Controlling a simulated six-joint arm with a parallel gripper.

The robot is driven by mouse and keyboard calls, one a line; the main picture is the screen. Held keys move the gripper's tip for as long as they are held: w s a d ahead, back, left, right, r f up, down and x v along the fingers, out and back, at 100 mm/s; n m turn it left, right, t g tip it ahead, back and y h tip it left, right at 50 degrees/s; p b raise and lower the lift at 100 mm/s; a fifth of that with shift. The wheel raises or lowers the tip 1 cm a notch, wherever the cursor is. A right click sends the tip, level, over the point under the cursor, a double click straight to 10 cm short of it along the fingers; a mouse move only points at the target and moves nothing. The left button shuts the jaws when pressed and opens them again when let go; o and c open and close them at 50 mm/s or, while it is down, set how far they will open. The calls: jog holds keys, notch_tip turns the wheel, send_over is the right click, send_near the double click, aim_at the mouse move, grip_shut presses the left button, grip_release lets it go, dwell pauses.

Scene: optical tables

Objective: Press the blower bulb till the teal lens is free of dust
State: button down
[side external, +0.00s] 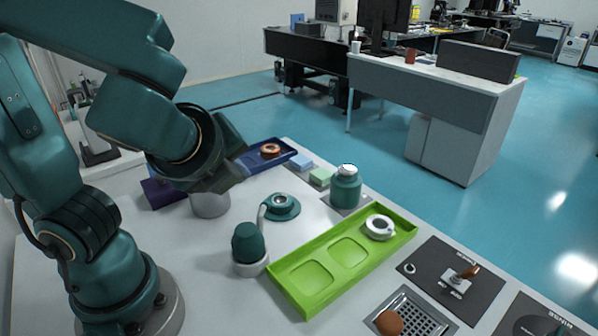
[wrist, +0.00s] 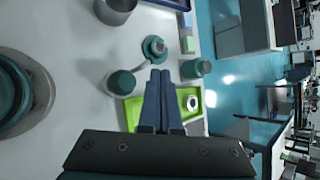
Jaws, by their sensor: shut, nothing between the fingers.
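The blower bulb (side external: 249,240) is a teal dome in a pale round base, beside the green tray. It also shows in the wrist view (wrist: 122,82), left of my fingers. A thin pale nozzle (side external: 262,217) rises from its base towards the teal lens (side external: 282,205). The lens, a teal disc with a pale ringed centre, also shows in the wrist view (wrist: 154,49), beyond my fingertips. Dust on it is too small to tell. My gripper (wrist: 160,74) is shut and empty, raised above the table, apart from the bulb. In the side view its fingers are not clear.
A green tray (side external: 288,277) holds a white ring (side external: 379,227). A teal jar (side external: 346,188) stands behind it, a grey cup (side external: 210,203) left of the lens. A blue tray (side external: 243,166) with an orange ring lies at the back. A metal grid (side external: 412,303) is at front right.

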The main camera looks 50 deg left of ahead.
send_near(249, 228)
jog(key=shift+w+a+f, duration=0.7)
jog(key=shift+w+a, duration=0.25)
jog(key=shift+w, duration=0.05)
jog(key=shift+w+a+f, duration=0.65)
jog(key=shift+w+a, duration=0.3)
jog(key=shift+w, duration=0.05)
jog(key=shift+f, duration=0.1)
dwell(0.4)
jog(key=shift+f, duration=0.3)
jog(key=shift+f, duration=0.9)
dwell(0.9)
jog(key=shift+r, duration=1.35)
jog(key=shift+r, duration=2.5)
